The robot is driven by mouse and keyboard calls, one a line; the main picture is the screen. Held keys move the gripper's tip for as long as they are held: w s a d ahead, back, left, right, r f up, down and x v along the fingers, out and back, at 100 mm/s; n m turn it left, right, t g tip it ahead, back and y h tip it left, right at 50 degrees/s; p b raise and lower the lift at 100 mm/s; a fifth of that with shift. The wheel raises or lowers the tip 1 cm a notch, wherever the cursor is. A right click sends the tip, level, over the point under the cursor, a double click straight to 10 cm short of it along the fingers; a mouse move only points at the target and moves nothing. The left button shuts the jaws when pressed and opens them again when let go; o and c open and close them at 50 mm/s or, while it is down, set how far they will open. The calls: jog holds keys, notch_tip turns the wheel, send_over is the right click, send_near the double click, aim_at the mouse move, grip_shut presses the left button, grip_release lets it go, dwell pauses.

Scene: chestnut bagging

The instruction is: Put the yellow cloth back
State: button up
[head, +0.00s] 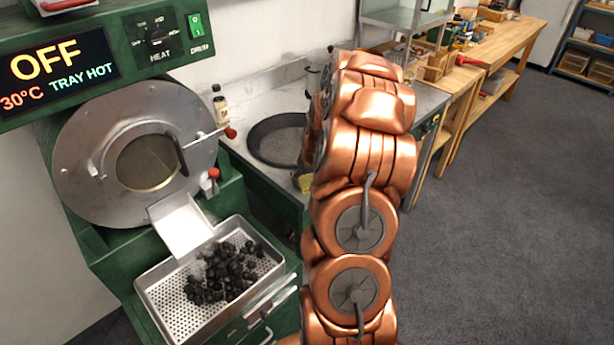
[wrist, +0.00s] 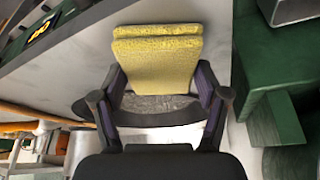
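The yellow cloth (wrist: 158,62) is a folded, textured pad seen in the wrist view, with a second fold along its top edge. My gripper (wrist: 160,78) has its two dark fingers against the cloth's left and right edges, and the cloth fills the gap between them. In the head view only a small yellow piece of the cloth (head: 305,183) shows beside my arm, near the front edge of the counter. My arm hides the rest of the cloth and my gripper there.
A dark round pan (head: 277,140) sits on the metal counter (head: 240,115), left of my arm. The green roaster (head: 95,235), its display reading OFF and TRAY HOT, stands at left. Its perforated tray (head: 168,305) holds dark chestnuts. Open floor (head: 500,220) lies at right.

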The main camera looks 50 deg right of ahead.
jog(key=o, duration=0.4)
jog(key=shift+c, duration=0.2)
jog(key=b+v, duration=0.3)
jog(key=v, duration=0.9)
jog(key=shift+b, duration=0.3)
jog(key=s+a+r+n+g+y, duration=0.1)
jog(key=s+a+r+n, duration=0.15)
jog(key=a, duration=0.95)
jog(key=s+a+r+n+g+y, duration=0.15)
jog(key=s+a, duration=0.25)
jog(key=a, duration=0.8)
jog(key=s+a+g, duration=0.1)
jog(key=s+a, duration=0.4)
jog(key=s, duration=0.4)
jog(key=s+a+g, duration=0.2)
jog(key=s+a, duration=0.4)
jog(key=s, duration=0.4)
jog(key=shift+a+f+n+h, duration=0.3)
jog(key=shift+f+h, duration=0.05)
jog(key=shift+g, duration=0.25)
